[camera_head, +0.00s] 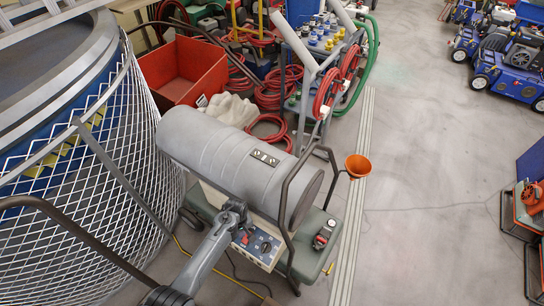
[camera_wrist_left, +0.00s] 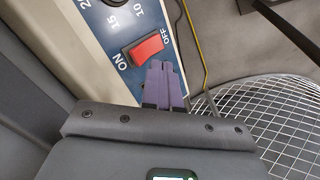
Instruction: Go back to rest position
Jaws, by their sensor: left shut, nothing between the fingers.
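My left arm comes in from the bottom in the head view, and its gripper (camera_head: 241,226) is at the front control panel (camera_head: 258,257) of the grey-green machine. In the left wrist view the purple fingers of the left gripper (camera_wrist_left: 164,72) are shut together with nothing between them. Their tips are close to a red rocker switch (camera_wrist_left: 147,47) marked ON and OFF; I cannot tell whether they touch it. In the head view the red switch (camera_head: 246,239) shows beside the gripper. My right gripper is in neither view.
A large mesh-sided round container (camera_head: 90,160) stands close on the left. The grey cylinder (camera_head: 235,155) and the dark handle bars (camera_head: 287,195) of the machine are near the gripper. An orange funnel (camera_head: 358,165) is to the right, with open floor (camera_head: 430,180) beyond.

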